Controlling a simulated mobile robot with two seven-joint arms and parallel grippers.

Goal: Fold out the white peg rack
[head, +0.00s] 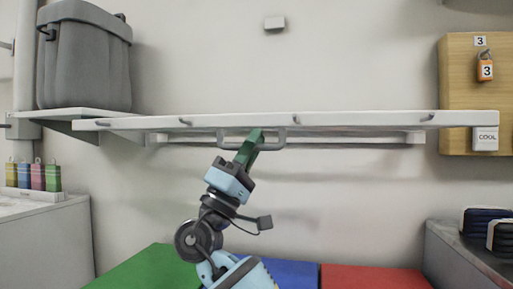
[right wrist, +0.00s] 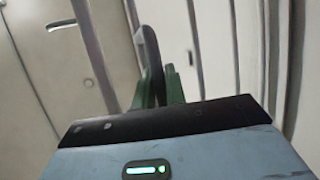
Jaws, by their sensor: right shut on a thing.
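The white peg rack (head: 350,119) spans the middle of the head view as a long board with short grey pegs along it. It stands out from the wall, seen nearly edge-on, with a white wall rail (head: 400,138) behind and just below it. A grey bar handle (head: 222,139) hangs under its front edge. My right gripper (head: 255,135) reaches up from below, its green fingers shut on this handle. In the right wrist view the green fingers (right wrist: 158,88) close around the dark grey handle (right wrist: 149,45). My left gripper is in neither view.
A grey lidded bin (head: 85,60) stands on a shelf at the left, close to the rack's end. A wooden board (head: 460,85) with a padlock hangs at the right. Green, blue and red blocks (head: 370,277) lie below. The wall under the rack is clear.

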